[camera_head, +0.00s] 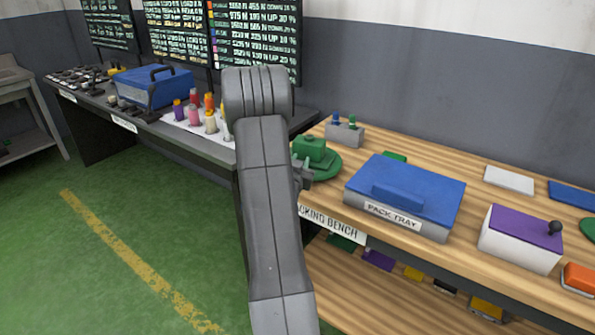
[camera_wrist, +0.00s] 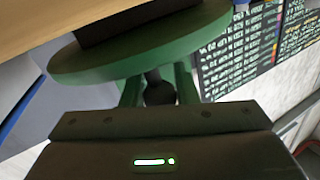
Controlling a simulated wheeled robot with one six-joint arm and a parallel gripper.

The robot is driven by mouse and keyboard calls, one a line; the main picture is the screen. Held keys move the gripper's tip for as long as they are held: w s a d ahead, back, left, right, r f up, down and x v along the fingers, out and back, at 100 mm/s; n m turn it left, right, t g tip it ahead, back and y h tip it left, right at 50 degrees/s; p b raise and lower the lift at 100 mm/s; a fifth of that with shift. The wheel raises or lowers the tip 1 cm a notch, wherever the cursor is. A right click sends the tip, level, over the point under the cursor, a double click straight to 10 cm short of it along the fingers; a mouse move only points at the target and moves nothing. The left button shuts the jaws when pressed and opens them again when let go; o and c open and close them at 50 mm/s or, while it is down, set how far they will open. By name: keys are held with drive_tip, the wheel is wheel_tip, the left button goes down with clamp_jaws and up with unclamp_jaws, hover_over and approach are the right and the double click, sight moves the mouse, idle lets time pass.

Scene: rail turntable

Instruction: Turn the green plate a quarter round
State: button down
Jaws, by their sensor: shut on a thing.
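The green plate (camera_head: 328,166) is a round disc at the left end of the packing bench, with a green block (camera_head: 310,148) standing on it. In the wrist view the plate (camera_wrist: 140,60) fills the top, with a dark thing on it. My gripper (camera_head: 303,174) is at the plate's near edge, partly hidden by my arm. In the wrist view my gripper's fingers (camera_wrist: 158,88) stand on either side of a dark round-ended knob (camera_wrist: 160,93) at the plate's edge, and are shut on it.
A grey holder (camera_head: 344,133) with small pegs stands behind the plate. A blue-topped pack tray (camera_head: 404,196) lies close to its right. A purple-topped box (camera_head: 520,238) stands further right. A dark table with several bottles (camera_head: 196,110) is to the left.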

sight(311, 163)
drive_tip(key=shift+s+d+f+n+t+y+b, duration=0.1)
drive_tip(key=shift+d+n+y+b, duration=0.35)
drive_tip(key=shift+y+b, duration=0.6)
drive_tip(key=shift+s+d+f+n+t+y+b, duration=0.2)
drive_tip(key=shift+n+y+b, duration=0.35)
drive_tip(key=shift+b, duration=0.95)
drive_tip(key=shift+s+d+f+n+y+b, duration=0.1)
drive_tip(key=shift+d+n+y+b, duration=0.35)
drive_tip(key=shift+y+b, duration=0.6)
drive_tip(key=n+y+b, duration=0.1)
drive_tip(key=b, duration=0.1)
drive_tip(key=d+n+y+b, duration=0.1)
drive_tip(key=shift+r+y+b, duration=0.25)
drive_tip(key=shift+r+b, duration=0.05)
drive_tip(key=shift+b, duration=0.1)
drive_tip(key=shift+d+r+n+y, duration=0.1)
drive_tip(key=shift+n+y, duration=0.15)
drive_tip(key=shift+y, duration=0.05)
drive_tip(key=c, duration=1.1)
unclamp_jaws()
drive_tip(key=shift+c, duration=0.2)
drive_tip(key=v, duration=1.3)
drive_tip(key=shift+s+r, duration=0.25)
drive_tip(key=shift+s, duration=0.15)
drive_tip(key=shift+d, duration=0.1)
